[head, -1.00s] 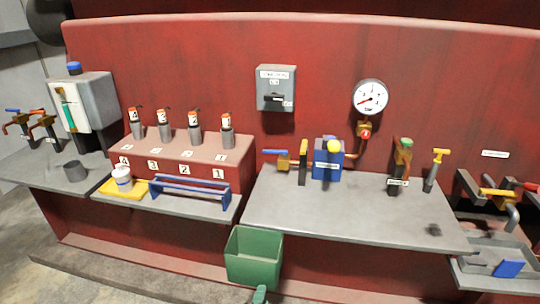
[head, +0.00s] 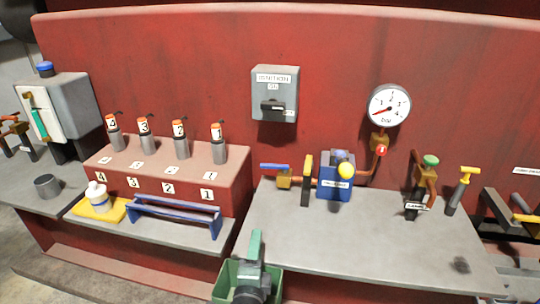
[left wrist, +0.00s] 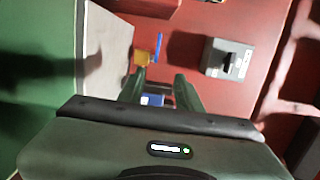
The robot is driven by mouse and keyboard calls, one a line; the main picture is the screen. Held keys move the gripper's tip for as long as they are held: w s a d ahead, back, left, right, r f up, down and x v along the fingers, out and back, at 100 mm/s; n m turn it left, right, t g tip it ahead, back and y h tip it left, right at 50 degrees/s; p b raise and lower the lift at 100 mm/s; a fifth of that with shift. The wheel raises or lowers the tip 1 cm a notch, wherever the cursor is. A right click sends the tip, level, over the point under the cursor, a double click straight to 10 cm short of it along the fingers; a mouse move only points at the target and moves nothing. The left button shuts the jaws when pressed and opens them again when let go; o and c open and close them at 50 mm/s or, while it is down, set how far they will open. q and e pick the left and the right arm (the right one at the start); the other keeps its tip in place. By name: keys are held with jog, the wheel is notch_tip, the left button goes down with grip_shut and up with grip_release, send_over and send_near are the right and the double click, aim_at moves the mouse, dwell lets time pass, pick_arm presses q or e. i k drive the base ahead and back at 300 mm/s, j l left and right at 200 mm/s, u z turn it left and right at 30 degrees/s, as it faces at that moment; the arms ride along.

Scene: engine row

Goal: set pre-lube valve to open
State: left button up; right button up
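A valve with a blue lever (head: 274,166) and a brass body (head: 284,178) stands at the left back of the grey bench, beside the blue pump box (head: 334,183). Its lever points left, roughly level. I cannot read a pre-lube label on it. The blue lever also shows in the left wrist view (left wrist: 158,46), above the brass body (left wrist: 141,58). My left gripper (head: 254,242) is in front of the bench's left edge, low and short of the valve. In the left wrist view its fingers (left wrist: 160,86) are apart with nothing held. My right gripper is not in view.
A green bin (head: 226,284) is below my left gripper. The ignition box (head: 275,92) and gauge (head: 389,105) are on the red wall. The middle of the bench (head: 350,240) is clear.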

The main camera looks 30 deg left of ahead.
aim_at(285, 168)
jog(key=i+j, duration=0.25)
jog(key=i, duration=0.15)
jog(key=i+j, duration=0.25)
jog(key=i, duration=0.2)
